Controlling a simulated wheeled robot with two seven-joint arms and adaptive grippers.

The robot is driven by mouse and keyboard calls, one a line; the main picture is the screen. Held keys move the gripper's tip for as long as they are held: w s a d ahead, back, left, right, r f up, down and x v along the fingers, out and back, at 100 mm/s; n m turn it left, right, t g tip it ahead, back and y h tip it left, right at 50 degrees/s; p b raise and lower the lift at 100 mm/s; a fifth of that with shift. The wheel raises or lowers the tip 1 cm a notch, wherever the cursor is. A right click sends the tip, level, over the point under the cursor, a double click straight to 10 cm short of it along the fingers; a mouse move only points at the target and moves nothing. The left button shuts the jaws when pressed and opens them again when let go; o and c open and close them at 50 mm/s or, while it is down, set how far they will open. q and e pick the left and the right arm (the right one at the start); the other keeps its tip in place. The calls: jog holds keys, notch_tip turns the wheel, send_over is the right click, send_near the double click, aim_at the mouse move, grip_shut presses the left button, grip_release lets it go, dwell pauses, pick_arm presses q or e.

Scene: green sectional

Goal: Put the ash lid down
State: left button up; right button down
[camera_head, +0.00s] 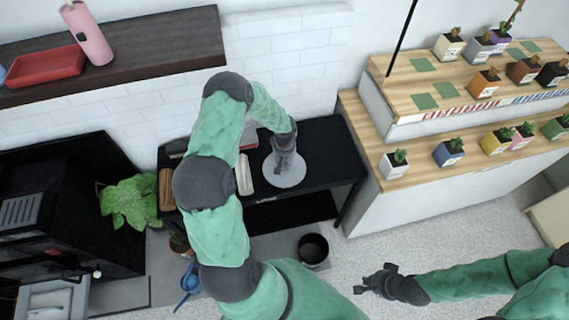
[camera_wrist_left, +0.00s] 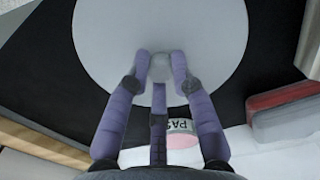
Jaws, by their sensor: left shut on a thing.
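The ash lid is a round pale grey disc (camera_head: 290,177) over the black table in the head view. In the left wrist view the lid (camera_wrist_left: 215,40) fills the top middle, with a small round knob at its centre. My left gripper (camera_head: 284,160) is above the lid, its fingers closed on the knob. In the left wrist view my left gripper's fingertips (camera_wrist_left: 161,68) are on both sides of the knob. I cannot tell whether the lid touches the table. My right gripper (camera_head: 374,281) is away from the table at lower right, open and empty.
The black table (camera_head: 325,150) stands against a white brick wall. Books or boxes lie left of the lid, including a red and grey one (camera_wrist_left: 285,108). A black bin (camera_head: 313,248) stands on the floor in front. A wooden plant counter (camera_head: 375,135) stands at right.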

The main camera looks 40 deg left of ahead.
pick_arm(q)
jog(key=shift+f, duration=0.1)
jog(key=o, duration=0.9)
jog(key=shift+o, duration=0.2)
